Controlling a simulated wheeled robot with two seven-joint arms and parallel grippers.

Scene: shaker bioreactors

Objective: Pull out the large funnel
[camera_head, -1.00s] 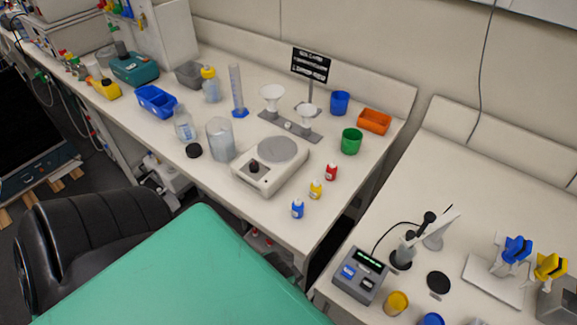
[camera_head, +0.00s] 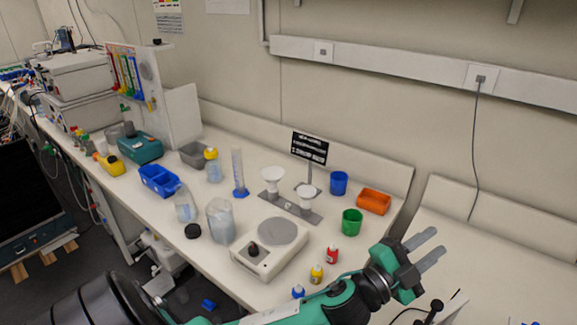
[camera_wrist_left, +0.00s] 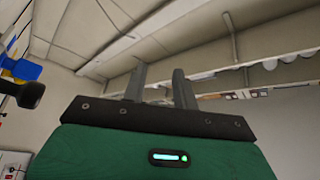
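The large funnel (camera_head: 272,178) is white and sits upright in a grey stand (camera_head: 291,209) on the bench, left of the smaller white funnel (camera_head: 306,198). A black sign (camera_head: 310,147) with white lettering rises behind them. My left gripper (camera_head: 431,248) is at the right, above the gap between the benches, well away from the funnels. Its two grey fingers are apart with nothing between them. They also show apart and empty in the left wrist view (camera_wrist_left: 160,84), pointing toward the wall and ceiling. My right gripper is not in view.
In front of the stand is a stirrer (camera_head: 270,247) with a round plate. Near the funnels stand a measuring cylinder (camera_head: 238,172), a blue cup (camera_head: 339,183), a green cup (camera_head: 351,222) and an orange bin (camera_head: 374,201). Small red (camera_head: 332,253) and yellow (camera_head: 317,273) bottles line the front edge.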

